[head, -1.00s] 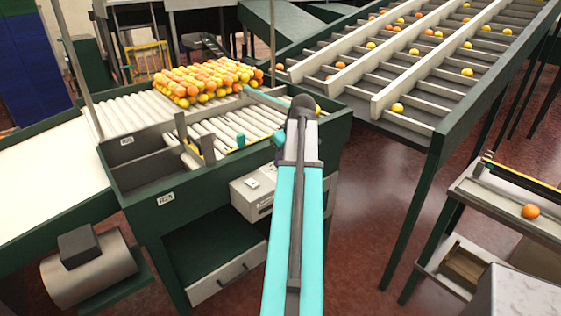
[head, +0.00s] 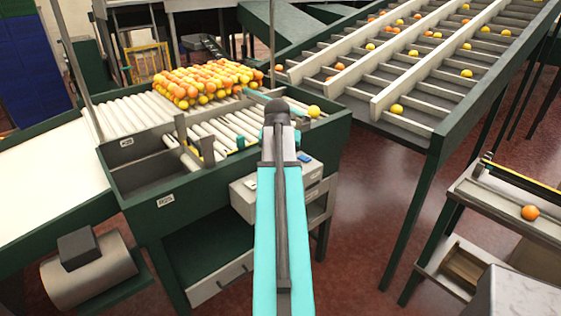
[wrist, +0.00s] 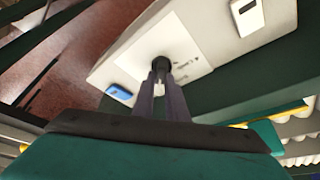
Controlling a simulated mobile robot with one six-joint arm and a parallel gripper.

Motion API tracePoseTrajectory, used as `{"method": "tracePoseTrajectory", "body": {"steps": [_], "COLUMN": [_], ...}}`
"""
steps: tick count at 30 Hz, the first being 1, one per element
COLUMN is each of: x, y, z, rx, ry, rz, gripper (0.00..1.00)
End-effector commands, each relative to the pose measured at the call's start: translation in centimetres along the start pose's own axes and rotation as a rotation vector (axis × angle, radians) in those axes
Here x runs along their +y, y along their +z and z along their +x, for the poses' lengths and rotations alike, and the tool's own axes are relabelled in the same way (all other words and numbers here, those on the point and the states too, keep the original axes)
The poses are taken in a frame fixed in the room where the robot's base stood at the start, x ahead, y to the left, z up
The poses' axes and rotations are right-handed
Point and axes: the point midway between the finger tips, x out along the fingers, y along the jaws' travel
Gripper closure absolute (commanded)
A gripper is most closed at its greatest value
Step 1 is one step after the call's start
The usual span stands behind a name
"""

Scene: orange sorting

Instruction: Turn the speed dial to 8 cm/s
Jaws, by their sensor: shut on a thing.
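The speed dial (wrist: 163,63) is a small black knob on a white plate on the pale control box, seen in the wrist view. My gripper (wrist: 161,75) has its two narrow fingers closed on the knob from either side. Small print shows on the plate beside it, too blurred to read, so I cannot tell the set value. In the head view the control box (head: 242,194) is fixed to the green machine's side, and my arm hides the dial and the fingers.
A blue button (wrist: 120,93) and a white switch (wrist: 246,16) sit on the box either side of the dial. Above the box is a green-framed roller conveyor (head: 160,203) with piled oranges (head: 205,80).

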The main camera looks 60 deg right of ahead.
Motion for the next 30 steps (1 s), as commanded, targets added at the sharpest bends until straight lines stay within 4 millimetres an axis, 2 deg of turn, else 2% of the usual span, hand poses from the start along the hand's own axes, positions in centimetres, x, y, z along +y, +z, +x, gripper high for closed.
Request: {"method": "tracePoseTrajectory", "body": {"steps": [12,28,29,30], "x": [-0.23,-0.23,-0.23,-0.21], "y": [0.05,0.11,0.11,0.1], "z": [-0.02,0.0,0.0,0.0], "rx": [-0.003,-0.004,-0.004,-0.004], "ry": [0.074,0.083,0.083,0.083], "rz": [0.188,0.213,0.213,0.213], "gripper": [1.0,1.0,0.83,0.76]}}
